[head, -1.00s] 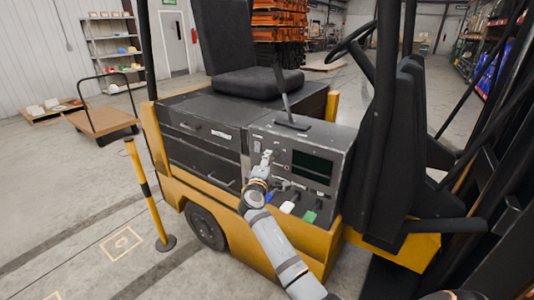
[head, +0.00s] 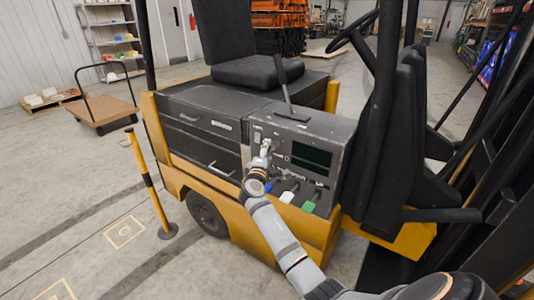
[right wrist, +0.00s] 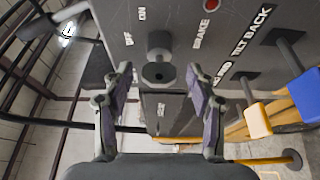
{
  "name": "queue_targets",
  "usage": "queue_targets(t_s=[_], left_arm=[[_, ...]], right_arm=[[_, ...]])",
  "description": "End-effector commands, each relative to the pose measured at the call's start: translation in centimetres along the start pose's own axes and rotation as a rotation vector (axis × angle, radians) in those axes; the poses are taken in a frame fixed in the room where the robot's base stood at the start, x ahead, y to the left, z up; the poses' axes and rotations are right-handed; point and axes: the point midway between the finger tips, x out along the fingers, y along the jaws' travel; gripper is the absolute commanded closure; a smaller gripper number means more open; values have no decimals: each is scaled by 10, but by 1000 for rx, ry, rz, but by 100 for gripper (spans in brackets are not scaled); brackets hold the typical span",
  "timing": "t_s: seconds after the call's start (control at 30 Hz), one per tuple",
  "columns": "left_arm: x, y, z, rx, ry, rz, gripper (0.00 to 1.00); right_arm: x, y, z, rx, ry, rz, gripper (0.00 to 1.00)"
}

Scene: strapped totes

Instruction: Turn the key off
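The key switch (right wrist: 158,66) is a dark round post with a hexagonal end, on the grey control panel of the yellow forklift. In the right wrist view, "OFF" and "ON" are printed to its upper left. A small tag (right wrist: 160,108) marked "KEY" shows just below it. My right gripper (right wrist: 160,78) is open, with one finger on each side of the key and visible gaps between. In the head view my right gripper (head: 265,148) is at the panel's left part and hides the key. My left gripper is not in view.
A red button (right wrist: 211,4) marked "BRAKE" sits right of the key. Blue (head: 268,187), white (head: 286,197) and green (head: 309,206) levers stick out below the panel's screen (head: 311,156). A yellow-and-black post (head: 148,185) stands left of the forklift.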

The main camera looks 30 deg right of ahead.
Motion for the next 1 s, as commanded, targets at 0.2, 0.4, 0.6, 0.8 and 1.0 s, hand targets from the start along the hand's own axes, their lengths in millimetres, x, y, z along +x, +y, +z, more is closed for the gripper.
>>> queue_targets(t_s=[0.2,0.4,0.6,0.8,1.0], left_arm=[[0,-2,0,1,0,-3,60],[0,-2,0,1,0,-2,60],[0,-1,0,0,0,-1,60],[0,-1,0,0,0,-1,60],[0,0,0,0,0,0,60]], right_arm=[[0,0,0,1,0,1,42],[-25,-1,-1,3,3,-2,42],[-75,-2,-1,5,2,-5,42],[-110,-1,-1,4,1,-3,42],[-120,0,0,1,0,0,42]])
